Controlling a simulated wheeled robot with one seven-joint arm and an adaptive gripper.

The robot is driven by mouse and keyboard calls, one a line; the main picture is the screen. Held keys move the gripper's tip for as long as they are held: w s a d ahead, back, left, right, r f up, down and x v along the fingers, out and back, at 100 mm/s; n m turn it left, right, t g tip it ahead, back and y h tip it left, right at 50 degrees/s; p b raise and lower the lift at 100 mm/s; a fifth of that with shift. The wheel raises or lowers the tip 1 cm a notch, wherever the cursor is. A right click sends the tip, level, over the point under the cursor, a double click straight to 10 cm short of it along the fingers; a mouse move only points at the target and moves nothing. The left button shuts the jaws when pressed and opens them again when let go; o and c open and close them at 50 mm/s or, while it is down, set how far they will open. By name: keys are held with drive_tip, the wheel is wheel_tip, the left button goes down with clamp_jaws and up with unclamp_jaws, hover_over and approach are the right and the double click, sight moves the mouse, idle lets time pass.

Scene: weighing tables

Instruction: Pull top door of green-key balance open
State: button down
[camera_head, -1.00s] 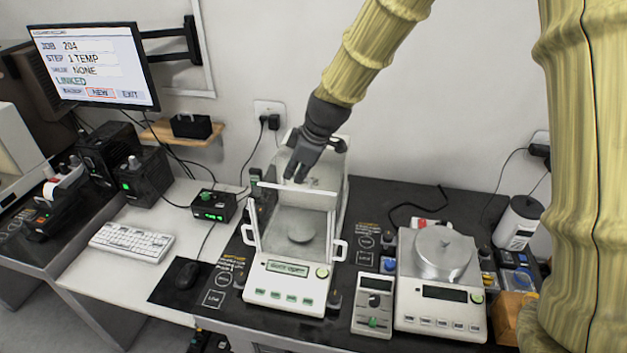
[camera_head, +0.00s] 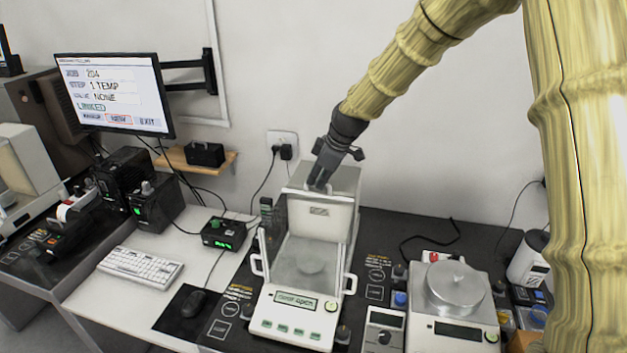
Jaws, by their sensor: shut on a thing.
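My gripper (camera_head: 319,187) is at the back upper edge of the chamber, shut on the top door's handle (camera_head: 321,190). The fingers hide part of the handle. The chamber's top looks uncovered, with the door drawn to the rear. The pan appears empty.
A second balance (camera_head: 452,318) with a round metal pan stands to the right. A small white device (camera_head: 384,329) is between them. A keyboard (camera_head: 140,267), mouse (camera_head: 193,303) and monitor (camera_head: 115,95) are on the left. The wall is close behind.

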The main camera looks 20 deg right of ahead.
drive_tip(key=c, duration=1.5)
unclamp_jaws()
drive_tip(key=shift+r, duration=0.1)
drive_tip(key=v, duration=1.1)
drive_tip(key=shift+s+d+r, duration=0.15)
drive_tip(key=shift+s+r, duration=0.05)
drive_tip(key=shift+r, duration=0.1)
